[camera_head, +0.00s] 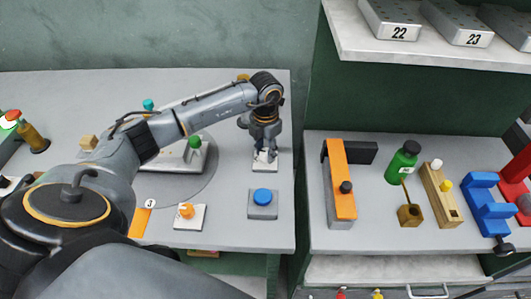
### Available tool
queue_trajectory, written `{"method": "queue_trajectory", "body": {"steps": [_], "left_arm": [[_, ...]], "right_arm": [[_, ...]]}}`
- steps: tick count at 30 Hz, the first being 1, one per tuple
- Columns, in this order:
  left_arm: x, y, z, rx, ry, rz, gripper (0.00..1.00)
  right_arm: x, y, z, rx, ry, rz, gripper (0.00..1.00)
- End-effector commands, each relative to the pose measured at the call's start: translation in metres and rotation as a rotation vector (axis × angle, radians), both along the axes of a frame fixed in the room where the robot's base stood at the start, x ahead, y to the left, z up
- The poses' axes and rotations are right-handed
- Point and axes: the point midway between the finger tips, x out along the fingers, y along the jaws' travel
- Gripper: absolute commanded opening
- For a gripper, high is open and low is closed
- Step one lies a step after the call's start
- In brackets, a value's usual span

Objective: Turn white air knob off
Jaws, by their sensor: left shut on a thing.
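My left arm comes in from the left and bends down at the wrist over the left table. My left gripper (265,150) points down and is shut on the white air knob (263,157), which stands on a small light plate (266,167) near the table's right edge. The fingers hide much of the knob, so I cannot tell which way it is turned. My right gripper is not in view.
A blue button (262,195) and an orange knob (186,210) sit in front of the gripper. A green knob (195,141) stands to its left. The right table holds an orange-topped press (340,180), a green bottle (402,163) and blue parts (487,205). A shelf with numbered blocks (390,18) is above.

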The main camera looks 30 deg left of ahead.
Motion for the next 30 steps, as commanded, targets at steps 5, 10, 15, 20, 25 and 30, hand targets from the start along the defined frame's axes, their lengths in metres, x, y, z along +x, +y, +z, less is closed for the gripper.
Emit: {"method": "queue_trajectory", "body": {"steps": [5,10,15,20,25,30], "left_arm": [[0.001,0.001,-0.004,0.001,-0.003,-0.154,0.01],[0.001,0.001,-0.004,0.002,-0.003,-0.316,0.01],[0.001,0.001,-0.003,0.002,-0.004,-0.478,0.01],[0.001,0.001,-0.003,0.002,-0.003,-0.630,0.01],[0.001,0.000,-0.003,0.002,-0.004,-0.792,0.01],[0.001,0.000,-0.003,0.002,-0.004,-0.951,0.01]], "right_arm": [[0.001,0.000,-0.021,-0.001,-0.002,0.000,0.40],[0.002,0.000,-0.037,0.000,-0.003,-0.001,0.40],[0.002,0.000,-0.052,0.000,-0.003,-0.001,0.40],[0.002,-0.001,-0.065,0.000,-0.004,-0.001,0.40],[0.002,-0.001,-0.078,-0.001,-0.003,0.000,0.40],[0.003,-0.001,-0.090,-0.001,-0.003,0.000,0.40]]}}
